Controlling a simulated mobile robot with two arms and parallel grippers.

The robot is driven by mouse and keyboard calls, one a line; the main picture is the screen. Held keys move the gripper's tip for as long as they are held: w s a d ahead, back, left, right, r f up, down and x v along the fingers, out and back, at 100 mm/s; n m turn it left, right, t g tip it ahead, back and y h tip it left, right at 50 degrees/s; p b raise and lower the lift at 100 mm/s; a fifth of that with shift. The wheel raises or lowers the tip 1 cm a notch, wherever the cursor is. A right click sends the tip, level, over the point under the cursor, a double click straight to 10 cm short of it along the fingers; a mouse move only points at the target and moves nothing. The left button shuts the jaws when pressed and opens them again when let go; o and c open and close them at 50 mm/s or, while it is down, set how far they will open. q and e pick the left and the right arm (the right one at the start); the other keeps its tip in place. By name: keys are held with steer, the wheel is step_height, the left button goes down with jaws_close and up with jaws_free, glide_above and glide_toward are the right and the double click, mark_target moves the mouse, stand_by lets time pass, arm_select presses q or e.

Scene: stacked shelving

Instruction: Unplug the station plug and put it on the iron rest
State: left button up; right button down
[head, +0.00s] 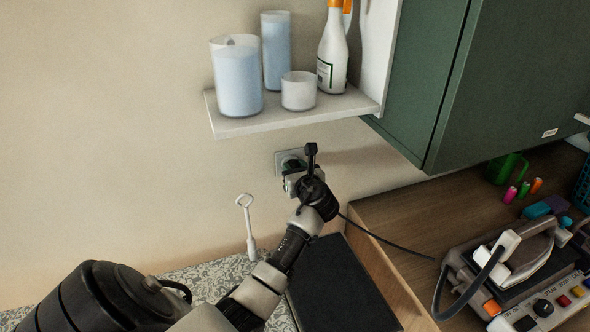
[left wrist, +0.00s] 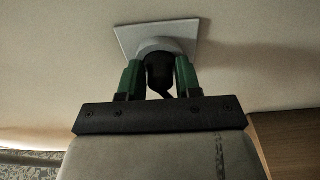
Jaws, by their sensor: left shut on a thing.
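A pale square wall socket (head: 284,157) is on the wall below the white shelf. It also shows in the left wrist view (left wrist: 131,38). The black station plug (left wrist: 159,72) sits at the socket face, its cord bending down from it. My left gripper (head: 291,168) is at the socket, shut on the plug. Its green fingers press on both sides of the plug in the left wrist view (left wrist: 159,77). The gripper hides most of the plug in the head view. The iron station (head: 545,310) stands on the wooden counter at the right, with a white iron (head: 525,262) on it. My right gripper is not in view.
A white shelf (head: 290,122) with containers and a spray bottle (head: 332,55) is just above the gripper. A green cabinet (head: 425,80) overhangs the counter (head: 400,215). A black cord (head: 390,243) crosses the counter. A dark flat panel (head: 340,290) lies below the arm.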

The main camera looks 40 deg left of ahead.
arm_select(q)
steer(key=shift+c, duration=0.2)
steer(key=shift+o, duration=1.2)
jaws_close()
steer(key=shift+s+d+p, duration=0.25)
steer(key=shift+d+p, duration=0.25)
steer(key=shift+p, duration=0.1)
steer(key=shift+p+v, duration=0.65)
steer(key=shift+v, duration=0.15)
